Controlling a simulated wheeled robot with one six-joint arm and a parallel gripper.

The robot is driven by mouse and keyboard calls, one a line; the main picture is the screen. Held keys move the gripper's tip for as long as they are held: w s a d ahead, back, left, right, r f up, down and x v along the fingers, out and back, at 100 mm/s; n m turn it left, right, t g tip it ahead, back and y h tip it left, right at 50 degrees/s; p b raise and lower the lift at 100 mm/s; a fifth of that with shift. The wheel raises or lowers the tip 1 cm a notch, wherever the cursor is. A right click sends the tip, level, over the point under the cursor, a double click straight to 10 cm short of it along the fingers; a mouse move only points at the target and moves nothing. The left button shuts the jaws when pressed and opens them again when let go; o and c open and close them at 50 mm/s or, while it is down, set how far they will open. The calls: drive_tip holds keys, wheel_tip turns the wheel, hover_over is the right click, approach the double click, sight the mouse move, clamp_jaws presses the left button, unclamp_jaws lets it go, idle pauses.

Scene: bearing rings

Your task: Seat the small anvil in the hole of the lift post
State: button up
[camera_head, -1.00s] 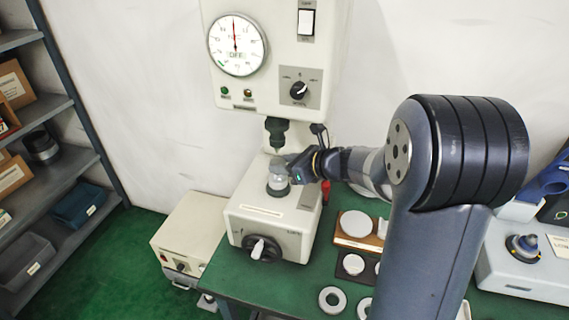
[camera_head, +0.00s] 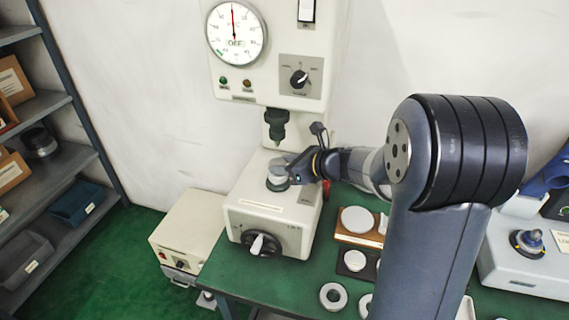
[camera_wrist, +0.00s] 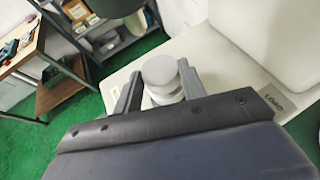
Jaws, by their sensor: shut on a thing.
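The small anvil (camera_wrist: 160,70) is a pale grey round piece with a flat top. My gripper (camera_wrist: 158,88) is shut on it, one dark finger on each side. In the head view the anvil (camera_head: 278,168) stands upright over the light tester base, below the dark spindle tip (camera_head: 277,130). The lift post (camera_head: 277,185) shows as a dark ring right under the anvil. My gripper (camera_head: 287,172) reaches in from the right at that height. The hole is hidden, and I cannot tell whether the anvil's stem is in it.
The tester base (camera_head: 265,208) has a knob (camera_head: 262,244) in front. A grey ring (camera_head: 333,296) and round blocks on a wooden holder (camera_head: 357,220) lie on the green bench to the right. A cream box (camera_head: 188,235) stands at lower left, beside shelves (camera_head: 45,170).

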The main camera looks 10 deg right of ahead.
drive_tip(key=shift+f, duration=0.35)
drive_tip(key=o, duration=1.3)
drive_tip(key=shift+c, duration=0.2)
drive_tip(key=v, duration=1.1)
drive_tip(key=shift+b, duration=0.45)
drive_tip(key=shift+a, duration=0.2)
